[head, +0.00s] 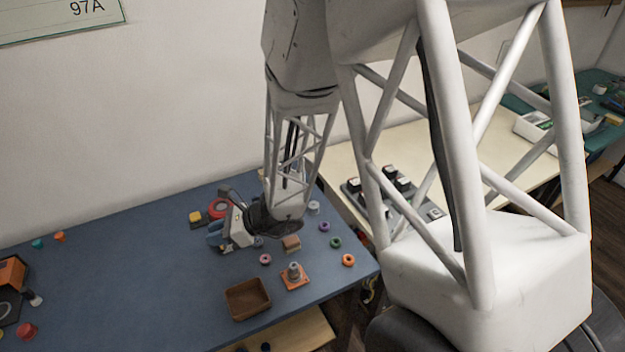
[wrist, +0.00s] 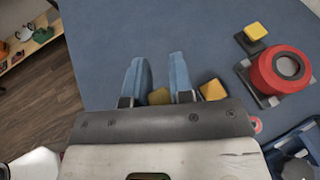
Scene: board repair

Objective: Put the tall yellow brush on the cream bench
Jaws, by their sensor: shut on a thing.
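My gripper (head: 216,236) is low over the blue table, its fingers pointing left in the head view. In the wrist view its two blue fingers (wrist: 159,80) stand apart with a yellow thing, the brush (wrist: 159,96), between them. Only a small part of the brush shows; the rest is hidden by the fingers and gripper body. A yellow block-like end (wrist: 213,90) shows just right of the right finger; I cannot tell whether it belongs to the brush. The cream bench (head: 490,130) is behind and right of the blue table in the head view.
The blue table (head: 130,265) holds a red round part (wrist: 283,68), a yellow block (wrist: 255,31), a brown tray (head: 247,300), an orange-based part (head: 294,277) and several small rings. The cream bench holds a rack of dark-topped blocks (head: 385,190) and a white box (head: 533,127).

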